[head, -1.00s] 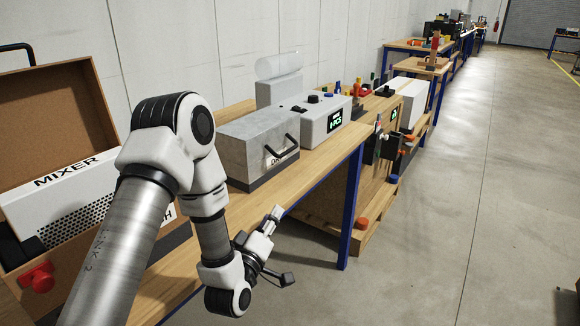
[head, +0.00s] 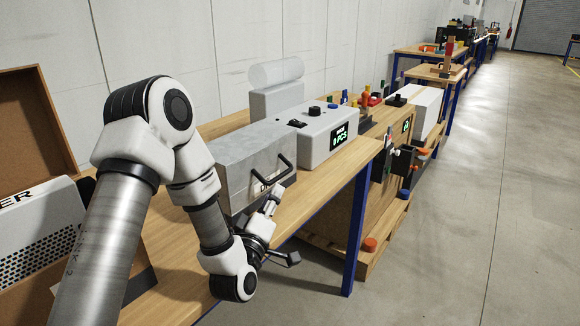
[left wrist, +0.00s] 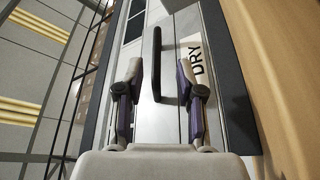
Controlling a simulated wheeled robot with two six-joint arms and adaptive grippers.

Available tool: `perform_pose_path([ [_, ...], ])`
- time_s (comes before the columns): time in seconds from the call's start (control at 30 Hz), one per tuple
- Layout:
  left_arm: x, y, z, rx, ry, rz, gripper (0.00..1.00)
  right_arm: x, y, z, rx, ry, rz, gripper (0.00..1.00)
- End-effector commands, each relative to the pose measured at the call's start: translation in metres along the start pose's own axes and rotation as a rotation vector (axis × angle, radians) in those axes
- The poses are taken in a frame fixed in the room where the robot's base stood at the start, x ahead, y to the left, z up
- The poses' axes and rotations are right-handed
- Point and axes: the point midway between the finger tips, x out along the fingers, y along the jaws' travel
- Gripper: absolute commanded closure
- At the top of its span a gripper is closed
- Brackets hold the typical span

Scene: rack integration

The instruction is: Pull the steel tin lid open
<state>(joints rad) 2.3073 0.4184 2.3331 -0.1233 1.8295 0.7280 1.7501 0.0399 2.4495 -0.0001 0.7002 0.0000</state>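The steel tin (head: 238,156) is a grey metal box with a dark base on the wooden bench. Its lid looks shut. A black bar handle (head: 272,172) stands out from its front, beside a partly hidden white label. My left gripper (head: 281,229) is in front of the tin at the bench edge, with its fingers spread. In the left wrist view the left gripper (left wrist: 161,75) is open, and the handle (left wrist: 157,64) lies between the two fingers, seemingly not gripped. The "DRY" label (left wrist: 196,62) shows right of the handle. My right gripper is out of view.
A grey-white device with a green display (head: 326,137) stands beyond the tin. An open cardboard box (head: 36,122) with a white mixer unit (head: 40,228) stands at the left. The bench (head: 322,183) has a blue leg (head: 356,232). The floor at right is clear.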

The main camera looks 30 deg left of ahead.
Motion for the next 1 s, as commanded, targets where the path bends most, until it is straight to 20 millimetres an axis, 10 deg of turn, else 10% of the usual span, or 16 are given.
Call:
perform_pose_path([
  [0.5,0.07,0.001,0.0,0.002,0.0,0.001,0.63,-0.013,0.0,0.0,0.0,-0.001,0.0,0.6],
  [0.8,0.078,0.0,0.0,0.0,-0.001,0.0,0.63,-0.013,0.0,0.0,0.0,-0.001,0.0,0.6],
  [0.93,0.078,0.0,0.0,0.0,-0.001,0.0,1.0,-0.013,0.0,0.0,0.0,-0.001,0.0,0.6],
  [1.0,0.078,0.0,0.0,0.0,0.0,0.0,1.0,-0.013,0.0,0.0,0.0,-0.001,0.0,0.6],
])
